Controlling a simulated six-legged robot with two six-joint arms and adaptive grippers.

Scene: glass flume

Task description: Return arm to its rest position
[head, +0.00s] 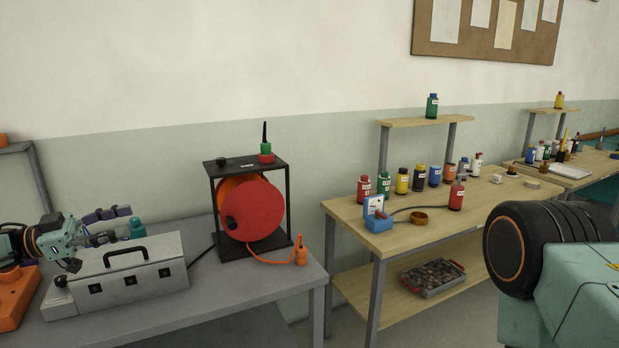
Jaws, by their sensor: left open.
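My left gripper (98,246) comes in from the left, above the grey bench. It is open and I see nothing held in it. It shows in front of or just above the back left part of a grey metal box (150,272) with a black handle; I cannot tell whether it touches the box. A dark purple-grey object (106,214) and a small teal object (137,229) show just behind the gripper. A large part of my own body fills the lower right. My right gripper is not in view.
A red reel in a black frame (250,205) stands right of the box, with an orange cable beside it. An orange object (20,300) lies at the bench's left edge. A wooden bench (400,240) with several bottles stands to the right. The grey bench's front right (265,283) is clear.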

